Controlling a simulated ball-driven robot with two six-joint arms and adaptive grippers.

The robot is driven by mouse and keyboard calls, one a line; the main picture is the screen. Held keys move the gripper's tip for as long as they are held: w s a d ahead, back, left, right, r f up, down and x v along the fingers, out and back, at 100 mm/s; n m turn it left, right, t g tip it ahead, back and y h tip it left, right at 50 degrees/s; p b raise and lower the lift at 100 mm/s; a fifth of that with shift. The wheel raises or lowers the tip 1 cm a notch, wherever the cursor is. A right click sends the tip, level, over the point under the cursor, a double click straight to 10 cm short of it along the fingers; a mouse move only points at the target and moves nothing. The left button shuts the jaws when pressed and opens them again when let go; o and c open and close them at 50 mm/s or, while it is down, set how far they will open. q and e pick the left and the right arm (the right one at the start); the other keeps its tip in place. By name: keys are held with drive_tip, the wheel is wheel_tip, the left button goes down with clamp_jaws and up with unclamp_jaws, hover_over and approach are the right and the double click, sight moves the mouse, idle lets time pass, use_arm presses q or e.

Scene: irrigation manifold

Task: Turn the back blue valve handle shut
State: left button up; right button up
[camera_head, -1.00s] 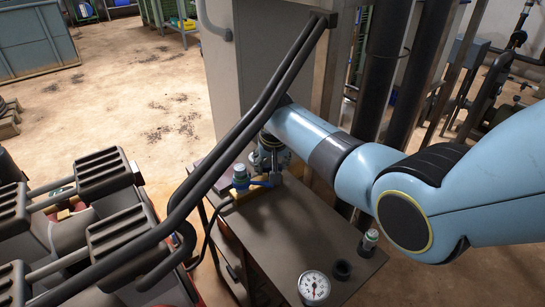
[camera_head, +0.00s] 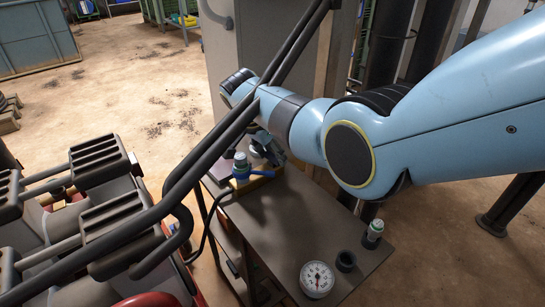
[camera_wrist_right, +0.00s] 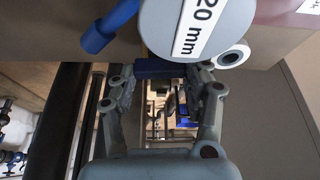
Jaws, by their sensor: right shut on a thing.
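In the right wrist view my two right fingers (camera_wrist_right: 161,88) are closed on the sides of a dark blue bar (camera_wrist_right: 158,68), which looks like the back valve's handle. Above it is a grey round cap (camera_wrist_right: 190,28) marked "20 mm". A brighter blue lever (camera_wrist_right: 108,25) is at upper left, outside the fingers. The back valve is mostly hidden by my right gripper in the head view. My left gripper is not in view.
The dark bench top (camera_head: 290,225) carries a pressure gauge (camera_head: 317,278), a black ring-like cup (camera_head: 346,260) and a small green-topped bottle (camera_head: 374,231) at its front. A black bar frame (camera_head: 180,185) crosses in front, at left. Dark vertical pipes (camera_head: 388,42) stand behind.

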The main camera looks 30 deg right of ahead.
drive_tip(key=shift+m+b, duration=0.35)
drive_tip(key=shift+m, duration=0.25)
drive_tip(key=shift+g, duration=0.3)
drive_tip(key=o, duration=1.2)
drive_tip(key=shift+c, duration=0.2)
drive_tip(key=v, duration=1.2)
